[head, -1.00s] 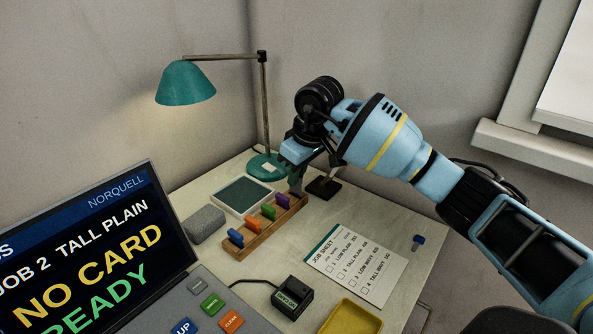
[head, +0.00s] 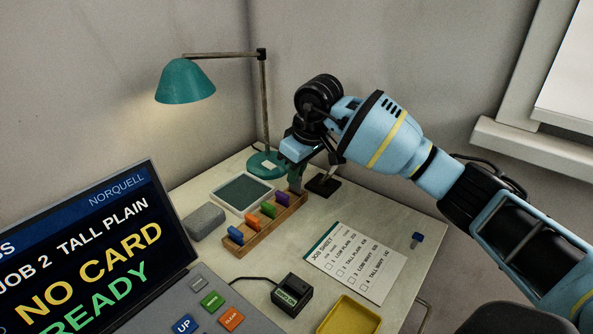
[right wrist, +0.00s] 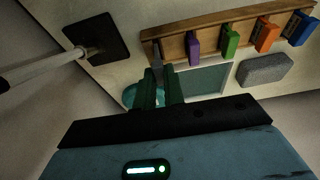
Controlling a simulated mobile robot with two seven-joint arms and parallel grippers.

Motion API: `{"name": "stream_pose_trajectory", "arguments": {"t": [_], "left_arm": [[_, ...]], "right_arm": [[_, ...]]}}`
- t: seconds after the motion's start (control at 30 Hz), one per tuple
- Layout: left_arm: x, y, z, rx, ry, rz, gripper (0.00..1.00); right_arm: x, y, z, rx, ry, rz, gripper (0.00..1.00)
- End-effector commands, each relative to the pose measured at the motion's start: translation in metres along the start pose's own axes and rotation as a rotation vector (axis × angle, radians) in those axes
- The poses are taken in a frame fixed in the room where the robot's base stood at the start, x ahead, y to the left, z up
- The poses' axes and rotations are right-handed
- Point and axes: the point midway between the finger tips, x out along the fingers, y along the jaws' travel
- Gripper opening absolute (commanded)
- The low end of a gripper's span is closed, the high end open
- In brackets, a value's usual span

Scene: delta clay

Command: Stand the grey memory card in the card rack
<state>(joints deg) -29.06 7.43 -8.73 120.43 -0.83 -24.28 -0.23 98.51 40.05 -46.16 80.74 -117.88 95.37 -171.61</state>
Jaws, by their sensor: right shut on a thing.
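My right gripper (head: 296,176) is over the far end of the wooden card rack (head: 268,231), its fingers pointing down. In the right wrist view its green fingertips (right wrist: 157,88) are shut on the grey memory card (right wrist: 157,54), of which a narrow grey strip shows. The card is at the end of the rack (right wrist: 213,23), beside the purple card (right wrist: 194,45). I cannot tell whether its lower edge is inside the slot. The rack also holds a green card (right wrist: 230,38), an orange card and a blue card, all upright. My left gripper is not in view.
The lamp's round green base (head: 268,164) and a black stand (head: 323,186) are close to the gripper. A green-topped pad (head: 242,194) and a grey block (head: 205,221) lie behind the rack. The job sheet (head: 357,262) lies to the right. A yellow tray (head: 350,318) is in front.

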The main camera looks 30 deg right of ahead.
Motion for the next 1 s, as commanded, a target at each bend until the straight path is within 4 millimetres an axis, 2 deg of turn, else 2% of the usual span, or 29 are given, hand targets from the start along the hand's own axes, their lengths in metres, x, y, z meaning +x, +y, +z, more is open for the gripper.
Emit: {"name": "stream_pose_trajectory", "arguments": {"t": [0.4,1.0], "left_arm": [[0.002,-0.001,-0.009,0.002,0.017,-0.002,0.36],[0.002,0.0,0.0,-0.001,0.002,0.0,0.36]], "right_arm": [[0.0,0.0,0.0,0.0,0.0,0.001,0.0],[0.009,0.0,0.003,0.001,-0.001,0.0,0.0]]}}
